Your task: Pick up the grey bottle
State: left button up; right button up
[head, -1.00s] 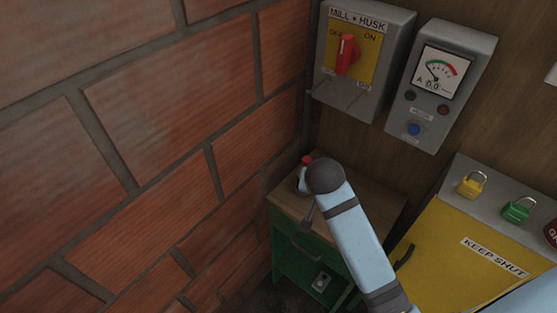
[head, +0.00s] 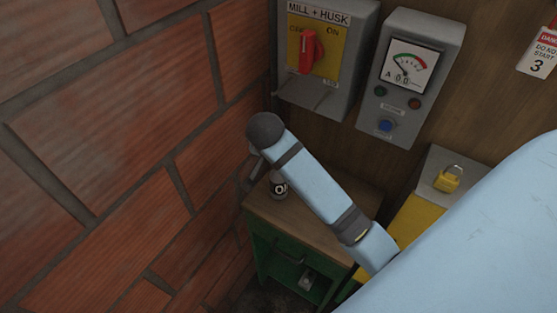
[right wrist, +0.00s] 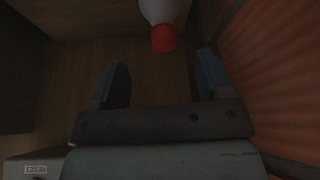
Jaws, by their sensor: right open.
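In the head view the gripper (head: 256,168) is partly hidden by my wrist, just left of the bottle. My left gripper is out of view.
The brick wall (head: 120,170) rises close on the left. The mill and husk switch box (head: 325,55) and the ammeter box (head: 410,75) hang on the wooden wall behind. A yellow padlock (head: 447,178) sits on the grey box at right.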

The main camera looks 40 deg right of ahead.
aim_at(279, 179)
jog(key=shift+p+x, duration=0.75)
jog(key=shift+x, duration=2.75)
jog(key=shift+w+a, duration=0.2)
jog(key=shift+a, duration=0.05)
grip_shut()
jog(key=shift+r, duration=0.1)
